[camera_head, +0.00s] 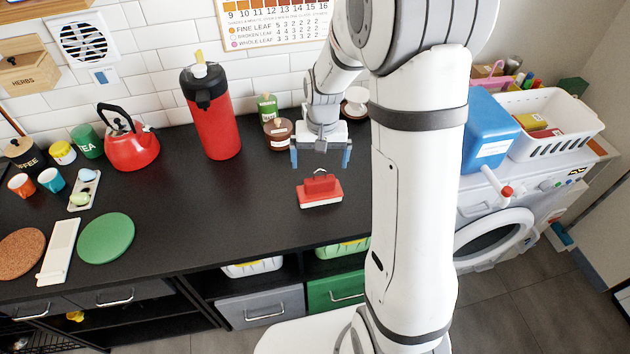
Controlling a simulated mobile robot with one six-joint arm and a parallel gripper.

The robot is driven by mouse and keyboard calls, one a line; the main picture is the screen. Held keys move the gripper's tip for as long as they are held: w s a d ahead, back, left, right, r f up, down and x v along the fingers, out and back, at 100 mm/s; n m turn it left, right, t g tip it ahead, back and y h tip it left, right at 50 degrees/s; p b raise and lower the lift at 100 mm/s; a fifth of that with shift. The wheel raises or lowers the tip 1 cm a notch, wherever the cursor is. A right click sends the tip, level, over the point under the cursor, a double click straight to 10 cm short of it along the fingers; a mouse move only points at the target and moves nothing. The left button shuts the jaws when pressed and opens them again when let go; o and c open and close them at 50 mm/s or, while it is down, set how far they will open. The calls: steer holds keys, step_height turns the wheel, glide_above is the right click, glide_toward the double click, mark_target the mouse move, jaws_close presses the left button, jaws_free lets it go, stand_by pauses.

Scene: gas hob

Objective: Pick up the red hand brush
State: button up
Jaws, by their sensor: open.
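The red hand brush (320,191) lies on the black countertop (250,212), near the front edge. It has a red body with a raised red grip and pale bristles along its underside. My gripper (321,162) is above and slightly behind the brush, pointing down, with its two blue fingers apart. Nothing shows between the fingers, and they appear clear of the brush. My arm hides part of the counter to the right.
A red kettle (130,140) and a green round mat (106,238) are farther left. The counter around the brush is clear.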

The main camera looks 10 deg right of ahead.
mark_target(320, 180)
steer(key=shift+w+f, duration=0.25)
steer(key=shift+f, duration=0.7)
steer(key=shift+w+d+f+p, duration=0.2)
steer(key=shift+f+p, duration=0.2)
steer(key=shift+f, duration=1.4)
steer(key=shift+w+d+f+p, duration=0.15)
steer(key=shift+f+p, duration=0.25)
steer(key=shift+f, duration=1.35)
steer(key=shift+a, duration=0.1)
steer(key=shift+c, duration=0.2)
steer(key=c, duration=1.3)
step_height(320, 180, up, 10)
steer(key=shift+r+b, duration=0.1)
steer(key=shift+b, duration=0.6)
steer(key=shift+c, duration=0.2)
